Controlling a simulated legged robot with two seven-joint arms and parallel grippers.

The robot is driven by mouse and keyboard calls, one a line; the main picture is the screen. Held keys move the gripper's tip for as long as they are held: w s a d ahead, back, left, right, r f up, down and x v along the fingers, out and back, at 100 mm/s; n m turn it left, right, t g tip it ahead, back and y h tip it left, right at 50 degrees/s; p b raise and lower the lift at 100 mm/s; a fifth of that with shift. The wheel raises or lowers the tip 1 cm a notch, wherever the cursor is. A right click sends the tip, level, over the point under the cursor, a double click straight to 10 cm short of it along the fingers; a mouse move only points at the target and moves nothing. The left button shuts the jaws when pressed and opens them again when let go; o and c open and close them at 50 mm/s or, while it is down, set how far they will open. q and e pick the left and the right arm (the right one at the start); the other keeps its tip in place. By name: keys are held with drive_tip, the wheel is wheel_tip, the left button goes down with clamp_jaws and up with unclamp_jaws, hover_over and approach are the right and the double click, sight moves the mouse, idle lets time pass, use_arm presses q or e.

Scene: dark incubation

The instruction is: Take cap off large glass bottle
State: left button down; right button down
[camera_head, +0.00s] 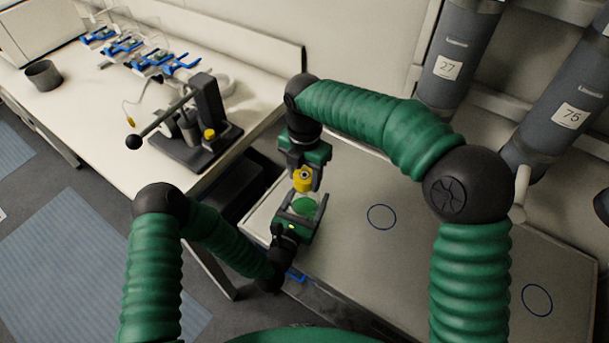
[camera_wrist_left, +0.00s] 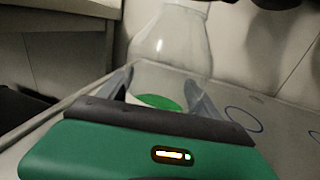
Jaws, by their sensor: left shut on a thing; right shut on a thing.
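The large glass bottle (camera_wrist_left: 172,48) is clear and stands between the two fingers of my left gripper (camera_wrist_left: 165,88) in the left wrist view. Green content shows low inside it. In the head view the bottle (camera_head: 304,207) shows mostly as that green patch, with my left gripper (camera_head: 303,214) shut around it. My right gripper (camera_head: 304,178) is directly above, pointing down, and is shut on the yellow cap (camera_head: 303,183). The bottle's mouth is cut off in the wrist view and hidden in the head view, so I cannot tell whether cap and bottle touch.
A grey work surface (camera_head: 420,250) with blue circles (camera_head: 381,217) lies under and right of the grippers. A white bench (camera_head: 100,120) at left holds a dark lever device (camera_head: 200,130), a grey cup (camera_head: 43,75) and blue clamps. Grey cylinders (camera_head: 460,50) stand at the right wall.

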sight(304, 177)
use_arm(q)
drive_tip(key=shift+f, duration=0.1)
use_arm(e)
drive_tip(key=shift+r, duration=0.9)
wheel_tip(304, 177, up, 4)
use_arm(q)
drive_tip(key=shift+c, duration=0.2)
unclamp_jaws()
drive_tip(key=v, duration=1.2)
drive_tip(key=shift+a, duration=0.1)
use_arm(e)
drive_tip(key=shift+f, duration=0.25)
use_arm(q)
drive_tip(key=shift+f, duration=0.1)
